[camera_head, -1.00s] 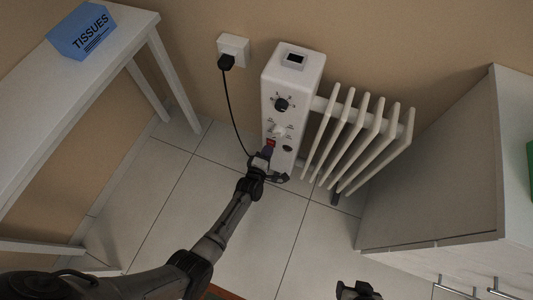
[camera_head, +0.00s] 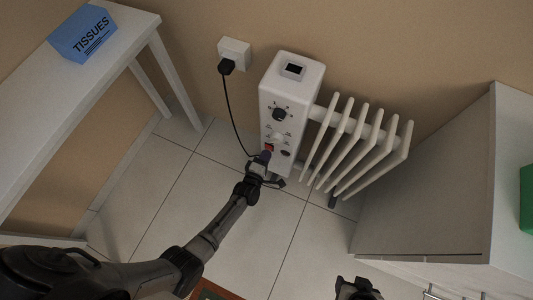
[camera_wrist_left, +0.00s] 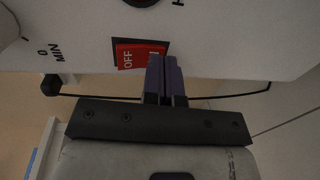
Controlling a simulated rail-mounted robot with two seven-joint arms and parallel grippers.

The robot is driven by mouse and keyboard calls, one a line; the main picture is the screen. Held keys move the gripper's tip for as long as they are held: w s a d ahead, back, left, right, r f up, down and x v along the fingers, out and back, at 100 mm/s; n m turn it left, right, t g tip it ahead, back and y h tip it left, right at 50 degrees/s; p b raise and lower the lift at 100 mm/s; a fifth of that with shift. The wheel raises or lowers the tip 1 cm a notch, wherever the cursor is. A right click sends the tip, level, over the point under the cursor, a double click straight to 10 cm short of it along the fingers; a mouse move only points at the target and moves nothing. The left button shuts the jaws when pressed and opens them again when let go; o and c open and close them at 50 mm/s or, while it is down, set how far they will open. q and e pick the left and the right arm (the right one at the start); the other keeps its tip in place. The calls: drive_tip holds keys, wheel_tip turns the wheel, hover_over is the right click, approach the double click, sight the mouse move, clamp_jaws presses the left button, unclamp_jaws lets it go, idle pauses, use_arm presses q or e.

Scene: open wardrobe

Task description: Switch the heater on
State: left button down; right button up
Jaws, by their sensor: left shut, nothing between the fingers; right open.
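The heater (camera_head: 292,88) is a white oil radiator standing on the tiled floor, its control panel facing me. Its red switch (camera_head: 269,147) is low on the panel, below a black dial (camera_head: 279,114). In the left wrist view the red rocker switch (camera_wrist_left: 128,54) shows "OFF" on its left part; the fingers hide some of its right part. My left gripper (camera_head: 266,155) is shut and empty, its fingertips (camera_wrist_left: 164,66) right at the switch's right end; I cannot tell if they touch. My right gripper (camera_head: 358,288) is open at the bottom edge, away from the heater.
A black cord runs from the heater to a plug in the wall socket (camera_head: 234,54). A white table (camera_head: 110,55) with a blue tissue box (camera_head: 83,33) stands at left. A white cabinet (camera_head: 430,180) stands at right, a green object (camera_head: 527,200) at its edge.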

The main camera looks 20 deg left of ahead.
use_arm(q)
drive_tip(key=s+f+p, duration=0.2)
drive_tip(key=s+p, duration=0.2)
drive_tip(key=s, duration=0.9)
drive_tip(key=shift+s, duration=0.3)
use_arm(e)
drive_tip(key=v, duration=0.4)
drive_tip(key=shift+a+r, duration=0.15)
drive_tip(key=shift+r, duration=0.05)
use_arm(q)
drive_tip(key=shift+w, duration=0.1)
use_arm(e)
drive_tip(key=shift+w, duration=0.1)
